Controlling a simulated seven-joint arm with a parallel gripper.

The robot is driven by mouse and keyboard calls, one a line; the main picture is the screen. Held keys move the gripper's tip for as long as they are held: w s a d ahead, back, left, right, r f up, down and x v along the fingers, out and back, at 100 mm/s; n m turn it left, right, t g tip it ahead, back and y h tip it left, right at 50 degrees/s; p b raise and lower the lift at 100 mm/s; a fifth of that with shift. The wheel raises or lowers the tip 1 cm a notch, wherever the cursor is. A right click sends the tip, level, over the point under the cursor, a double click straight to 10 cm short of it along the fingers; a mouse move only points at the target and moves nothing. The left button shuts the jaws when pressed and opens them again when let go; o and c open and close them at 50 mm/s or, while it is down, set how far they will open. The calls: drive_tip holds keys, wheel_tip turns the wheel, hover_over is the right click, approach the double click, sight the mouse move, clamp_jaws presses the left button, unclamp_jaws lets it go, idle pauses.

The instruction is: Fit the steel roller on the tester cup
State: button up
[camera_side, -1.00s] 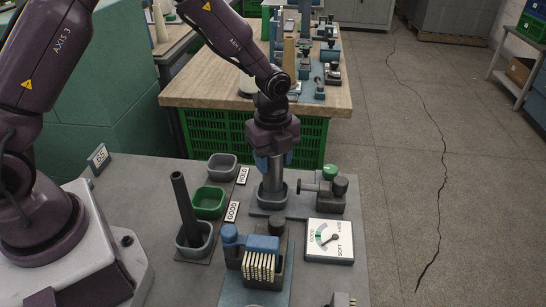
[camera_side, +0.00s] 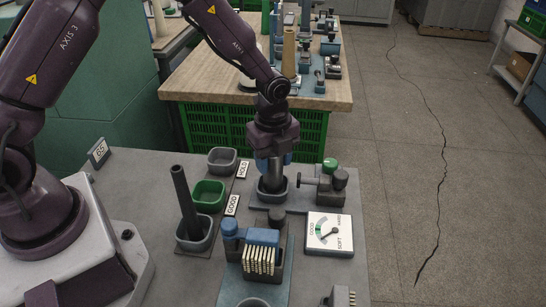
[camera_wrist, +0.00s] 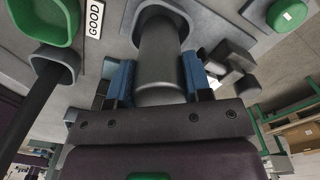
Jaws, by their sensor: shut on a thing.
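My gripper (camera_side: 272,160) points down over the tester cup (camera_side: 260,196), its blue fingers shut on the steel roller (camera_side: 272,178). The roller is a grey cylinder, about upright in the side view, with its lower end inside the dark cup's rim. I cannot tell whether it touches the bottom. In the wrist view the roller (camera_wrist: 160,60) sits between the two blue fingers (camera_wrist: 158,80) and runs into the cup (camera_wrist: 189,22). The cup's floor is hidden by the roller.
A plunger fixture with a green knob (camera_side: 329,164) stands close right of the cup. A dial (camera_side: 330,234) reads GOOD to HARD and SOFT. Left are a grey tray (camera_side: 222,160), a green tray (camera_side: 208,196) and a dark rod (camera_side: 184,200) in a cup. A blue rack (camera_side: 262,240) stands in front.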

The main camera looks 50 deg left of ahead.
drive_tip(key=shift+f, duration=0.25)
drive_tip(key=shift+f, duration=0.3)
drive_tip(key=shift+f, duration=0.35)
idle(0.6)
drive_tip(key=o, duration=1.7)
drive_tip(key=shift+c, duration=0.2)
drive_tip(key=shift+r, duration=4)
